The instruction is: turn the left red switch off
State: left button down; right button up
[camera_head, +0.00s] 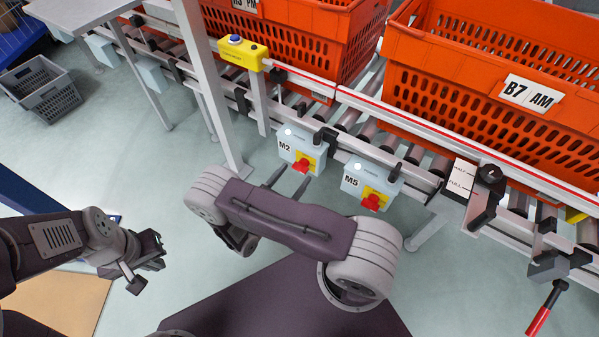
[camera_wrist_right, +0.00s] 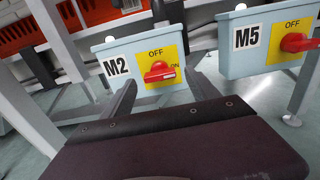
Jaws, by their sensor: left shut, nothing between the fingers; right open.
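The left red switch (camera_head: 302,164) is on the yellow plate of the grey M2 box (camera_head: 290,146). In the right wrist view this red switch (camera_wrist_right: 158,72) has its handle pointing right, towards the ON lettering, with OFF above. My right gripper (camera_head: 287,183) is open and empty, just in front of and below the M2 box. In the right wrist view its fingers (camera_wrist_right: 165,88) stand to either side of the switch, apparently short of it. My left gripper (camera_head: 150,263) is shut and empty, away at the lower left.
The M5 box (camera_head: 358,173) with a similar red switch (camera_head: 371,202) is close on the right. A metal post (camera_head: 205,80) stands to the left. The roller conveyor with orange totes (camera_head: 480,90) is behind.

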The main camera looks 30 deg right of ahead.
aim_at(300, 168)
jog(key=x, duration=0.1)
jog(key=b+x, duration=0.1)
jog(key=x, duration=0.1)
jog(key=shift+f, duration=0.2)
jog(key=shift+w+d+r, duration=0.15)
jog(key=shift+w+d, duration=0.05)
jog(key=shift+d, duration=0.2)
jog(key=c, duration=1.4)
pick_arm(q)
jog(key=shift+f, duration=0.9)
pick_arm(e)
jog(key=shift+o, duration=0.2)
